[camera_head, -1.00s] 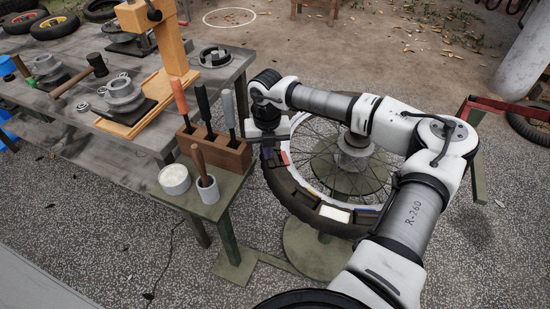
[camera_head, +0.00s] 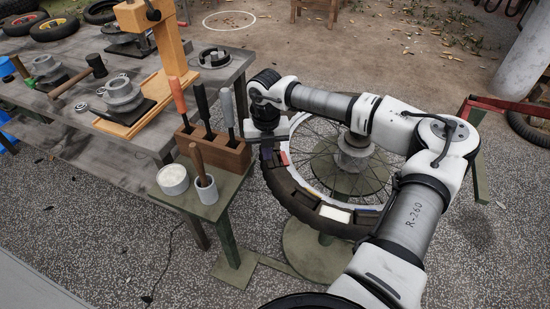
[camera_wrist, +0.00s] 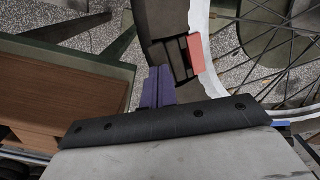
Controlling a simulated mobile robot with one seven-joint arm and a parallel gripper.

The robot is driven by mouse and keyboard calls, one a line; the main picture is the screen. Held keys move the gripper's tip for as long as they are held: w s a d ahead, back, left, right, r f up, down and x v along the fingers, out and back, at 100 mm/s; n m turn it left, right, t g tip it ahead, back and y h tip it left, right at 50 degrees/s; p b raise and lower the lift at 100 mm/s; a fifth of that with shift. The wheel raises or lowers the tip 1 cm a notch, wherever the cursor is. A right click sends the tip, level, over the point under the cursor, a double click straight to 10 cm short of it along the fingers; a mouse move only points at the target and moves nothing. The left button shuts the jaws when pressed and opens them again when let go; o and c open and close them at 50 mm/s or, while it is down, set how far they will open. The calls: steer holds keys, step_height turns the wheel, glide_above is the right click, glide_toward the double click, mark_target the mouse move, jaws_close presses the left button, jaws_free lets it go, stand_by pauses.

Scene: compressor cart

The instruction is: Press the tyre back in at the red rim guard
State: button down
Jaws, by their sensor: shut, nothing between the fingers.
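The wheel stands flat on a green stand, with a white rim (camera_head: 310,190) and a dark tyre (camera_head: 290,198) around its near left side. The red rim guard (camera_head: 285,158) sits on the rim at the wheel's left; it also shows in the wrist view (camera_wrist: 195,54), beside a dark block at the tyre. My gripper (camera_head: 268,152) points down at the tyre's left part, just left of the red guard. In the wrist view its narrow purple fingers (camera_wrist: 158,84) are together and empty, close to the tyre (camera_wrist: 160,20). Whether they touch it I cannot tell.
A wooden block (camera_head: 222,153) with several upright tools stands close left of my gripper on a small green table (camera_head: 225,205). A white tub (camera_head: 173,179) and a grey cup (camera_head: 207,190) stand there too. A white piece (camera_head: 335,213) lies at the rim's near side.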

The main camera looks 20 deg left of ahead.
mark_target(263, 164)
steer(key=shift+s+a+f+b, duration=0.15)
steer(key=shift+s+f+b, duration=0.15)
steer(key=shift+f+b, duration=0.2)
steer(key=shift+s+a+f+b, duration=0.1)
steer(key=shift+s+f+b, duration=0.2)
steer(key=shift+f+b, duration=0.2)
stand_by(0.6)
steer(key=shift+s+f+b, duration=0.15)
steer(key=shift+f+b, duration=0.6)
steer(key=shift+b, duration=0.55)
stand_by(0.5)
steer(key=shift+r, duration=0.15)
steer(key=shift+a+r+p, duration=0.15)
steer(key=shift+r+p, duration=0.55)
steer(key=shift+r, duration=0.15)
steer(key=r+p, duration=0.2)
steer(key=r, duration=0.1)
steer(key=r+p, duration=0.1)
steer(key=r, duration=0.1)
steer(key=shift+w+a, duration=0.3)
steer(key=shift+d+r, duration=0.15)
steer(key=shift+r, duration=0.25)
steer(key=shift+w, duration=0.1)
steer(key=shift+d, duration=0.1)
